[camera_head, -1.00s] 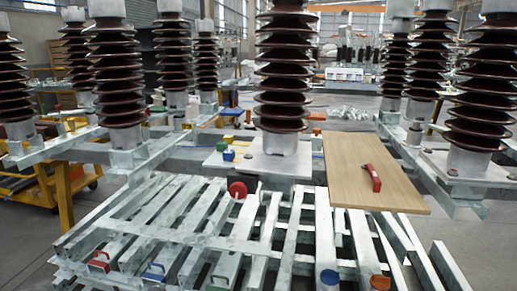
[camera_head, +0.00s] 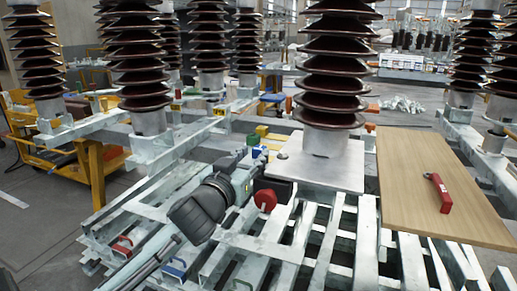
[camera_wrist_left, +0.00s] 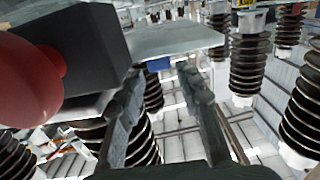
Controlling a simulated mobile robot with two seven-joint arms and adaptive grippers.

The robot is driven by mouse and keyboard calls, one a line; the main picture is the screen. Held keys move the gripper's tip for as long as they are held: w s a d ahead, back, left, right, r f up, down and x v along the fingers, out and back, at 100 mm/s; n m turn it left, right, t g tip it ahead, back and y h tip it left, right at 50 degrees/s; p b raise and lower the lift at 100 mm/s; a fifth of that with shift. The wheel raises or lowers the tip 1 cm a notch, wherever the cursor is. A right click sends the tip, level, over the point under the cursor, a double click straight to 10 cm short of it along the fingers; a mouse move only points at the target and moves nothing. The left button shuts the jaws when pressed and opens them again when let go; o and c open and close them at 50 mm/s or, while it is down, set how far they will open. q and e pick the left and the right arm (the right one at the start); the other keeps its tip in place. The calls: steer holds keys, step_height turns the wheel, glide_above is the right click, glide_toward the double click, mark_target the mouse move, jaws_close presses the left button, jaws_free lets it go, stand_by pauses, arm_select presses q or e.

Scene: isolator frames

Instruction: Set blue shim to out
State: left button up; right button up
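The blue shim (camera_head: 259,152) is a small blue block at the left edge of the grey metal plate (camera_head: 285,165) under the central insulator. In the left wrist view the blue shim (camera_wrist_left: 158,64) shows at the plate's edge, ahead of and between my fingertips. My left gripper (camera_head: 247,162) reaches in from the lower left, with its fingers close to the shim. The left wrist view shows the gripper (camera_wrist_left: 160,78) open, with nothing between its two spread fingers. It looks apart from the shim, though the exact gap is hard to judge. My right gripper is not in view.
A green block (camera_head: 252,140) and a yellow block (camera_head: 262,130) sit just behind the shim. A red knob (camera_head: 265,200) on a dark box is close beside my gripper; the knob (camera_wrist_left: 25,75) looms left in the wrist view. A wooden board (camera_head: 425,180) carries a red object (camera_head: 439,193).

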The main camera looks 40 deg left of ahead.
mark_target(257, 150)
arm_select(q)
steer(key=shift+x, duration=1.8)
jaws_close()
